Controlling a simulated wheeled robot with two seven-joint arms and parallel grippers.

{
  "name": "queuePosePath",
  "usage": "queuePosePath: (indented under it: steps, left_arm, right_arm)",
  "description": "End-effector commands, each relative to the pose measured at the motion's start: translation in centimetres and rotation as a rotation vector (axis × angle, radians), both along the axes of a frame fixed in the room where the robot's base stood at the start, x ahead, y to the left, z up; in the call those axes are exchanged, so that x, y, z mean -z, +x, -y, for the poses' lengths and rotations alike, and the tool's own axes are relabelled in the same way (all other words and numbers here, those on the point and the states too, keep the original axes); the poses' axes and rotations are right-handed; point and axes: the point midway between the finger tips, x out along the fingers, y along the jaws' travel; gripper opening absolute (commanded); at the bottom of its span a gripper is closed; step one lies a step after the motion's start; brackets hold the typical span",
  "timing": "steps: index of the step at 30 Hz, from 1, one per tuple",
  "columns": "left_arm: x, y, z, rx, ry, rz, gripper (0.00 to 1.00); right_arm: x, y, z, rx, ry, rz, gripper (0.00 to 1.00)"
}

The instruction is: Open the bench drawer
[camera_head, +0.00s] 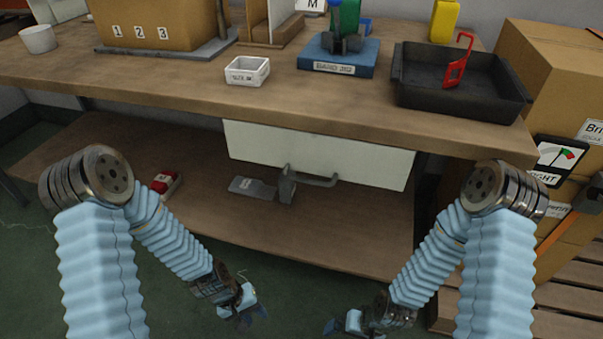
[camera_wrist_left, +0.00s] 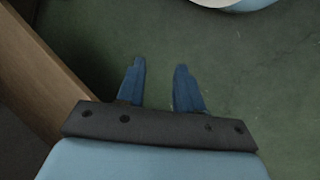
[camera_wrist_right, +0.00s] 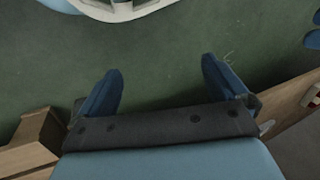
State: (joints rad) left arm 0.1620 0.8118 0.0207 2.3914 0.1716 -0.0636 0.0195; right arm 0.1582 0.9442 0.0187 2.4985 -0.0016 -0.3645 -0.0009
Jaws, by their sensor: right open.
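The bench drawer shows in the head view as a white front panel (camera_head: 350,162) under the bench top (camera_head: 200,88). It looks shut.
A grey labelled item (camera_head: 252,187) and a red-and-white object (camera_head: 166,182) lie on the lower shelf (camera_head: 350,235). A black tray (camera_head: 420,90) holding a red item, and a small white bin (camera_head: 247,70), stand on top. Cardboard boxes (camera_head: 560,80) stand at the right.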

Motion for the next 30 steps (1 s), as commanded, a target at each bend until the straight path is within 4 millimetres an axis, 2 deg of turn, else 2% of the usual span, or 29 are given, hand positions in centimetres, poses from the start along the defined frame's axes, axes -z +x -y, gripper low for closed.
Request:
queuePosePath:
  steps: [1,2,5,8,9,12,15,16,18,21,26,30]
  left_arm:
    - [-1.0,2.3,-0.8,-0.075,-0.022,-0.024,0.36]
    - [-2.1,3.4,-1.0,-0.122,-0.047,-0.049,0.36]
    - [-7.7,7.2,-1.2,-0.271,-0.195,-0.125,0.36]
    - [-16.1,10.7,-0.9,-0.363,-0.423,-0.165,0.36]
    - [-19.8,11.6,-0.8,-0.374,-0.521,-0.171,0.36]
    - [-28.9,12.5,-0.9,-0.350,-0.743,-0.165,0.36]
    - [-35.7,11.9,-1.3,-0.293,-0.897,-0.148,0.36]
    - [-37.1,11.7,-1.4,-0.276,-0.928,-0.144,0.36]
    - [-39.4,11.1,-1.5,-0.247,-0.978,-0.139,0.36]
    - [-40.5,10.8,-1.2,-0.227,-1.005,-0.137,0.36]
    - [-40.0,10.9,1.2,-0.225,-1.005,-0.141,0.36]
    - [-39.2,11.1,4.4,-0.223,-1.004,-0.144,0.36]
  right_arm:
    - [1.1,0.1,0.2,0.003,-0.002,0.001,1.00]
    - [1.4,0.1,0.3,0.005,-0.004,0.002,1.00]
    - [2.6,0.2,0.6,0.011,-0.009,0.004,1.00]
    - [3.7,0.4,0.9,0.016,-0.013,0.007,1.00]
    - [4.1,0.5,1.1,0.019,-0.015,0.008,1.00]
    - [4.8,0.6,1.3,0.023,-0.019,0.010,1.00]
    - [5.2,0.6,1.5,0.026,-0.021,0.011,1.00]
    - [5.3,0.6,1.5,0.026,-0.022,0.011,1.00]
    - [5.4,0.6,1.6,0.027,-0.023,0.012,1.00]
    - [5.4,0.7,1.6,0.027,-0.023,0.012,1.00]
    - [5.6,0.6,1.6,0.027,-0.023,0.011,1.00]
    - [5.8,0.6,1.5,0.027,-0.022,0.011,1.00]
